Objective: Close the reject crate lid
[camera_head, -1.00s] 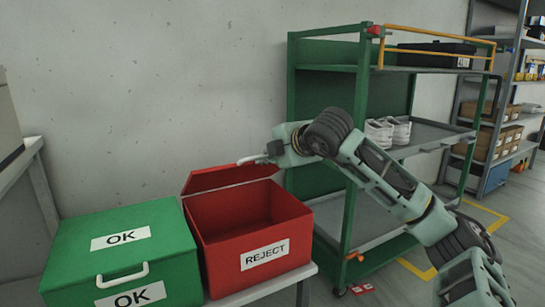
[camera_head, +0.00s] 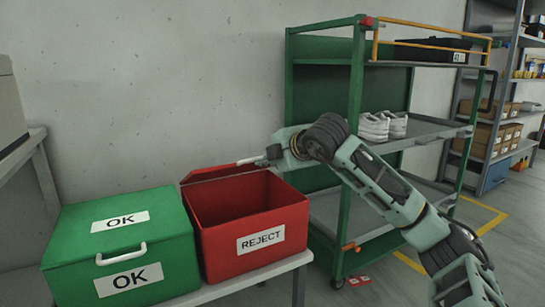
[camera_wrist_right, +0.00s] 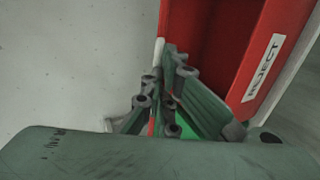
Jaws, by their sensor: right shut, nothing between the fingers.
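The red reject crate (camera_head: 222,256) stands open, with a REJECT label on its front. Its red lid (camera_head: 212,173) is raised at the back edge and shows as a narrow strip. A white handle (camera_head: 250,160) is at the lid's upper edge. My right gripper (camera_head: 265,160) reaches in from the right to the handle's right end; I cannot tell whether they touch. In the right wrist view, the shut, empty fingers (camera_wrist_right: 166,104) are beside the crate (camera_wrist_right: 252,80), near a white bar (camera_wrist_right: 158,52). My left gripper is out of view.
A closed green OK crate (camera_head: 70,245) stands directly left of the reject crate on a grey table (camera_head: 255,275). A green shelf cart (camera_head: 350,210) with white shoes (camera_head: 375,126) stands right, behind my right arm. A bare wall is behind.

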